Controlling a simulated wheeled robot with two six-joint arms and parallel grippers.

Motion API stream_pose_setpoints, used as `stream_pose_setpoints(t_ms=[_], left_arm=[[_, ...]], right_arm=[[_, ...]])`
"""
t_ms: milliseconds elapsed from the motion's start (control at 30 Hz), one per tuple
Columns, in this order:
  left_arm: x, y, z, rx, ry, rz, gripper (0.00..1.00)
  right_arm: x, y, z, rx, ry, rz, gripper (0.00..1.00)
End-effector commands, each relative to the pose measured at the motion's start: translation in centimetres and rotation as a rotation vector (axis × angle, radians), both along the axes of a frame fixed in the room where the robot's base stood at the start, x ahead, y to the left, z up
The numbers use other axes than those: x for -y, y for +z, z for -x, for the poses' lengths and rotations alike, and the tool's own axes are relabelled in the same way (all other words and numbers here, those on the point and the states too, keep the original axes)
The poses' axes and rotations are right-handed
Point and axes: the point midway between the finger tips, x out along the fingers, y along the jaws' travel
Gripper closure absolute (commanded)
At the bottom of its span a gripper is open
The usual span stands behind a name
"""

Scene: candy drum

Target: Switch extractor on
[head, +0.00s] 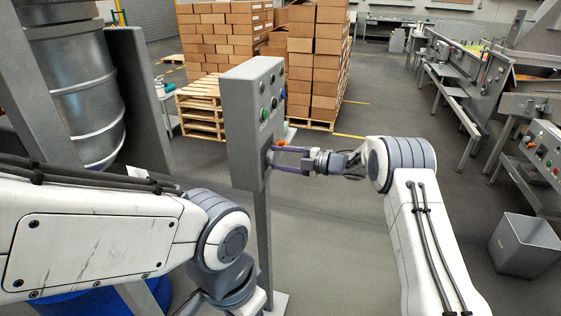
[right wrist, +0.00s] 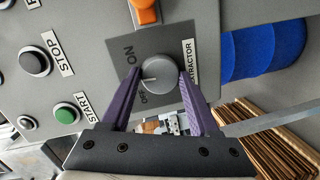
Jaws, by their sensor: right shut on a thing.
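The extractor switch is a round grey knob (right wrist: 158,74) on a dark plate lettered ON, OFF and EXTRACTOR. Its white mark points to the left in the right wrist view, and I cannot tell for certain which setting it is at. My right gripper (right wrist: 161,73) is shut on the knob, with one purple finger on each side. In the head view the right gripper (head: 271,160) reaches from the right to the lower part of the grey control box (head: 238,125), and the knob is mostly hidden there. My left arm's wrist shows at the bottom, with its gripper out of frame.
An orange control (right wrist: 145,12), a black STOP button (right wrist: 35,62) and a green START button (right wrist: 66,113) sit near the knob. The box stands on a post (head: 263,240). Stacked cartons (head: 318,65) and pallets (head: 200,108) are behind. A grey bin (head: 525,245) stands right.

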Motion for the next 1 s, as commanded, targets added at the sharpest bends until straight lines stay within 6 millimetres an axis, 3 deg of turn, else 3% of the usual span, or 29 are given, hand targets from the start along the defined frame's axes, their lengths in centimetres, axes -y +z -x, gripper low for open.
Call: stream_pose_setpoints(t_ms=[600, 1000], left_arm=[[0.0, 0.9, 0.0, 0.0, 0.001, 0.0, 0.5], [0.0, 1.1, 0.0, 0.0, 0.001, 0.0, 0.5]], right_arm=[[0.2, -0.1, -0.2, -0.505, -0.003, -0.162, 0.94], [0.2, -0.2, -0.2, -0.649, -0.003, -0.209, 0.94]])
